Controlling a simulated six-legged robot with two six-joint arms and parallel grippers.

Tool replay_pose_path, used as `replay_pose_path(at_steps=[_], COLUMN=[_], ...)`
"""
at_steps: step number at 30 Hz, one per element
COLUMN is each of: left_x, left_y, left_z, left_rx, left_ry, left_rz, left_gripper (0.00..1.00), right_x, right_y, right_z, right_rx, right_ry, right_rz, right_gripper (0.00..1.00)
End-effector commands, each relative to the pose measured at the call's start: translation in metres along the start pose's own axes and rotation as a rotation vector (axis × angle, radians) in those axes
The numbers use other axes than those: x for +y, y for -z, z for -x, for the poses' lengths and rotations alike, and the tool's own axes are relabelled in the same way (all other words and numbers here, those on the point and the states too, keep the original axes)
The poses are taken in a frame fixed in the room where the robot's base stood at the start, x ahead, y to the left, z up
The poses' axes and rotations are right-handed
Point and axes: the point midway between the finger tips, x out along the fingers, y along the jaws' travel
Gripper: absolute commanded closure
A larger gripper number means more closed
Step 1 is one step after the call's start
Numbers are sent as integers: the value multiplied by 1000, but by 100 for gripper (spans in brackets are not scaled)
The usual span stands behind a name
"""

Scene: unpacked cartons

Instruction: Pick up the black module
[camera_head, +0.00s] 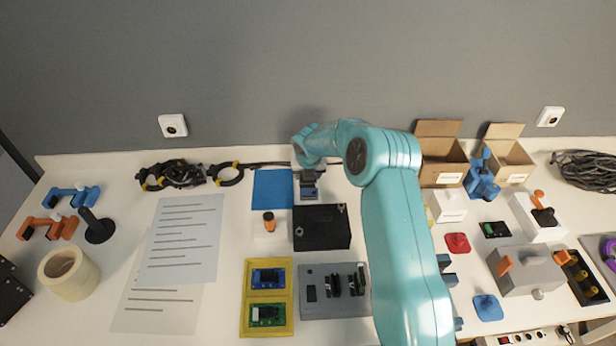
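A black box-shaped module (322,236) lies flat on the white table near the middle, with small round fittings on its top. Smaller upright black parts (335,284) stand on a grey tray (312,307) in front of it. My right arm reaches in from the bottom, and its gripper (309,194) points down at the back edge of the black box. The fingers are small and partly hidden by the wrist, so their opening and any contact are unclear. My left gripper is not in view.
A yellow tray (246,300) with blue and green boards sits left of the grey tray. A blue sheet (273,189) and an orange-capped item (269,222) lie beside the black box. Open cartons (442,155) stand at back right. My arm hides table area right of the box.

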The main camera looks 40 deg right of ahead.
Motion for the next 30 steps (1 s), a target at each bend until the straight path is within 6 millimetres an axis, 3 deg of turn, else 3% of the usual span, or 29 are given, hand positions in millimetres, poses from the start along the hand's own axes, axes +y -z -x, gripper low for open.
replay_pose_path(at_steps=[7,11,17,24,30], left_x=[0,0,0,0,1], left_y=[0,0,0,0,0], left_z=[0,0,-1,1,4], left_rx=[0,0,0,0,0], left_ry=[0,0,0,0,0], left_rz=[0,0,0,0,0], left_gripper=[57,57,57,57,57], right_x=[0,0,0,0,1], right_y=[-2,-8,-25,-54,-70], right_z=[3,15,58,129,168], right_rx=[-2,-5,-7,-6,-3], right_ry=[0,-1,-3,-2,-2], right_rz=[-1,-1,-2,-2,-1], right_gripper=[89,89,89,89,89])
